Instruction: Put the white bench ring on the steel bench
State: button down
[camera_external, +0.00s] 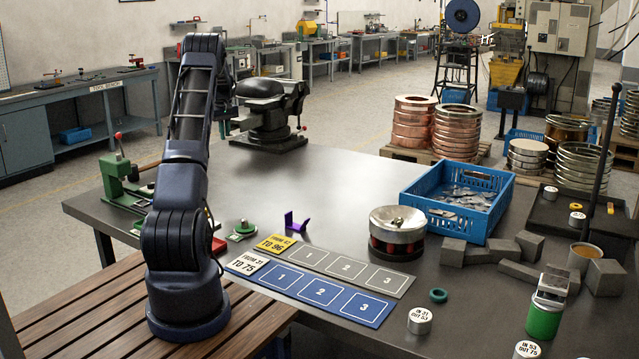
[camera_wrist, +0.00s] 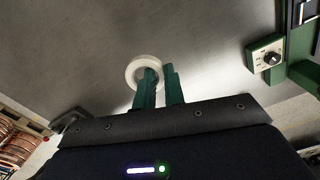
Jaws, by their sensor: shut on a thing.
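The white bench ring (camera_wrist: 134,70) shows in the wrist view at the fingertips of my gripper (camera_wrist: 160,78). My gripper's green fingers are closed on the ring's wall, with one finger overlapping its opening. In the external view my arm rises from its base and bends over at the back, and its links hide most of the gripper and the ring. The steel bench (camera_external: 335,170) is the large dark grey top in the external view. Its grey surface fills the background of the wrist view, and I cannot tell how high the ring is above it.
A black vise (camera_external: 265,105) stands at the bench's back edge beside my arm. A green press (camera_external: 120,180) is at the left. Numbered mats (camera_external: 340,298), a purple bracket (camera_external: 292,222), a metal bowl (camera_external: 397,225) and a blue crate (camera_external: 478,222) occupy the front and right. The middle back is clear.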

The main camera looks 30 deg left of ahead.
jog(key=w+d+m, duration=0.1)
jog(key=w+d, duration=0.3)
jog(key=d, duration=0.8)
jog(key=w+d+m, duration=0.2)
jog(key=w+d, duration=0.1)
jog(key=d, duration=0.9)
jog(key=w+d+m, duration=0.1)
jog(key=w+d, duration=0.3)
jog(key=d, duration=0.8)
jog(key=s+d+m, duration=0.2)
jog(key=s+d, duration=0.1)
jog(key=d, duration=1.3)
jog(key=s+d+m, duration=0.2)
jog(key=d, duration=1.4)
jog(key=s+d+m, duration=0.1)
jog(key=s+d, duration=0.3)
jog(key=d, duration=0.4)
jog(key=s+d+m, duration=0.2)
jog(key=s+d, duration=0.3)
jog(key=d, duration=0.3)
jog(key=m, duration=0.7)
send_over(464, 341)
notch_tip(464, 341, down, 20)
jog(key=shift+f, duration=0.1)
